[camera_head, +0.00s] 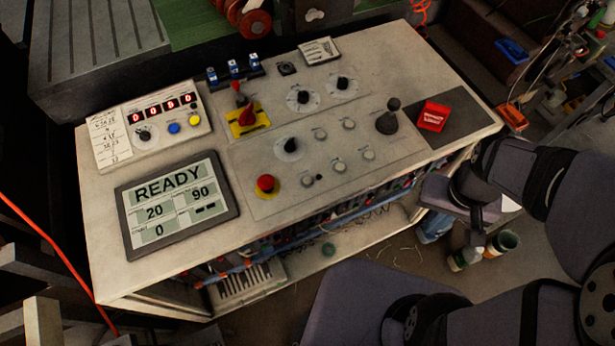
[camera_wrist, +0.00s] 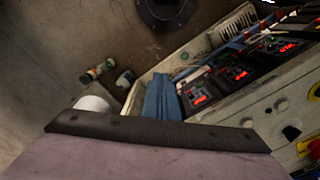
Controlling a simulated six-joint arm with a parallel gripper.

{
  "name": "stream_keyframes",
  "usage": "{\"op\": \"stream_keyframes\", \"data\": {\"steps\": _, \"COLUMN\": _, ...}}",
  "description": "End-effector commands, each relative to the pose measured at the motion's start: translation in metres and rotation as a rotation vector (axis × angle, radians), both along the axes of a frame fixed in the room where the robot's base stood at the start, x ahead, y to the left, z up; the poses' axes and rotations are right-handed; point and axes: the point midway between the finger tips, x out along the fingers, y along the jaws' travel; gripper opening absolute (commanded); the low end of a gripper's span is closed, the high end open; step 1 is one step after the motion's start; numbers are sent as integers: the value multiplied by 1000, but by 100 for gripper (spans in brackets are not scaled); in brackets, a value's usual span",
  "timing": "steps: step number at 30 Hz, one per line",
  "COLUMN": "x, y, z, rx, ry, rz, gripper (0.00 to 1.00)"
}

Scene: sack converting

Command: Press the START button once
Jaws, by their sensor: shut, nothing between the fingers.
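The control console (camera_head: 100,262) has a pale sloping top. Its lower panel holds several small pale round buttons, such as one button (camera_head: 307,180); their labels are too small to read, so I cannot tell which is START. A red mushroom button (camera_head: 267,185) on a yellow base sits left of them. A display (camera_head: 180,205) reads READY, with 20, 90 and 0. My gripper (camera_head: 478,217) appears shut and empty, small and dark, off the console's right front edge, apart from all buttons. Its fingers do not show clearly in the wrist view.
A black-knobbed lever (camera_head: 389,117), a red box (camera_head: 433,116), a red-handled switch (camera_head: 245,118) and dark rotary knobs rise from the console. A blue button (camera_head: 174,128) and yellow button (camera_head: 195,120) sit on the counter box.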

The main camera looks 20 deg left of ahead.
Motion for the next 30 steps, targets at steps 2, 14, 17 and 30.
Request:
{"op": "stream_keyframes", "data": {"steps": 2, "x": 0, "y": 1, "z": 1, "rx": 0, "ry": 0, "rz": 3, "gripper": 0}}
{"op": "stream_keyframes", "data": {"steps": 14, "x": -23, "y": 30, "z": 10, "rx": -11, "ry": 152, "rz": 149, "gripper": 0}}
{"op": "stream_keyframes", "data": {"steps": 17, "x": -22, "y": 47, "z": 10, "rx": 0, "ry": 205, "rz": 174, "gripper": 0}}
{"op": "stream_keyframes", "data": {"steps": 30, "x": 15, "y": 201, "z": 27, "rx": 366, "ry": 395, "rz": -171, "gripper": 0}}
